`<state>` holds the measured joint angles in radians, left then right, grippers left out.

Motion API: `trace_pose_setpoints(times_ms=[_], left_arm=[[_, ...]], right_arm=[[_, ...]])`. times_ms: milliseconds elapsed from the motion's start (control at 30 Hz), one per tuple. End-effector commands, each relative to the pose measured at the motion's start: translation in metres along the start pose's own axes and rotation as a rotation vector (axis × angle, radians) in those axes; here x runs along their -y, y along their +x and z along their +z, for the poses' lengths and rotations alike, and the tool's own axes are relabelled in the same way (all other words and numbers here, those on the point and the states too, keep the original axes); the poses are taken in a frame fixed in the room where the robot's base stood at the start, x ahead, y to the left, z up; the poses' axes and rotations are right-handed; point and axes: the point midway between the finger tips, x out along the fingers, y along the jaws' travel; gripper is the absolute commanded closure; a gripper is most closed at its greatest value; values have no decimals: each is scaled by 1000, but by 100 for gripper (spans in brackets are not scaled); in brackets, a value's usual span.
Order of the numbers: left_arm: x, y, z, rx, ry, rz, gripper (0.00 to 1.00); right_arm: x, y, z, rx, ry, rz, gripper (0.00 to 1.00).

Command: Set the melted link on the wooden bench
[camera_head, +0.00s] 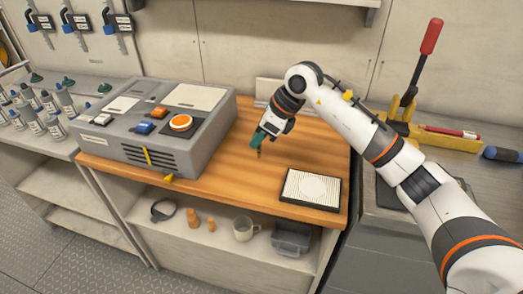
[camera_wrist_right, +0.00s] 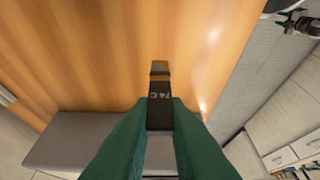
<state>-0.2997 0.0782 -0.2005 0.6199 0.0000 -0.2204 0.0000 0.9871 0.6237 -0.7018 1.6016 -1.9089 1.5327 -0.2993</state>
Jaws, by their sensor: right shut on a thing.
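I cannot tell whether the link touches the wood. My left gripper is not in view.
A grey box with buttons (camera_head: 203,140) stands on the bench's left part. A yellow red-handled tool (camera_head: 430,135) is on the right counter.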

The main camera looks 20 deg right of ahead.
Motion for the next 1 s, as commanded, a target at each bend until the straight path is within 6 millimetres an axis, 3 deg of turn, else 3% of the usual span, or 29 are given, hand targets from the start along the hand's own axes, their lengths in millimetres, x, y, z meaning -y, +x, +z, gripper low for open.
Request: trace_pose_setpoints(times_ms=[400,733,767,867,1000], left_arm=[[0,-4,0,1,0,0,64],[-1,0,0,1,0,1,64],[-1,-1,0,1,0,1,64],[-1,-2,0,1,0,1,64],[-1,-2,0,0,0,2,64]], right_arm=[[1,38,22,0,-1,-3,100],[0,42,24,0,-3,-1,100],[0,41,24,0,-3,-1,83],[0,41,23,0,-3,-1,67],[0,41,23,0,-3,-1,65]])
